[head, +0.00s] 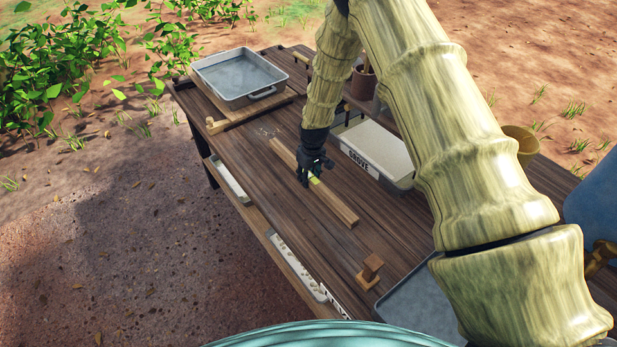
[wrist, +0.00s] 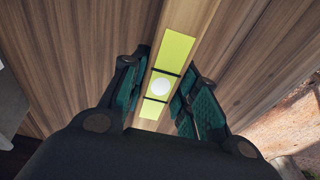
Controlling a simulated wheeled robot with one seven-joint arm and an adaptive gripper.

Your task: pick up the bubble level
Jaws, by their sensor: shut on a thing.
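The bubble level is a long wooden bar (head: 336,200) with a yellow-green vial section. It lies along the middle of the wooden table in the head view. In the wrist view the level (wrist: 178,48) runs between the fingers, with a white round bubble between two dark lines. My gripper (head: 312,176) is at the middle of the bar. In the wrist view my gripper (wrist: 160,100) has its teal-padded fingers on both sides of the level, shut on it. Whether the bar touches the table is hard to tell.
A grey metal tray (head: 240,98) sits on a board at the far left of the wooden table (head: 190,100). A white box marked GROVE (head: 385,137) stands right of my gripper. A small wooden block piece (head: 370,268) and another grey tray (head: 420,300) are near the front.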

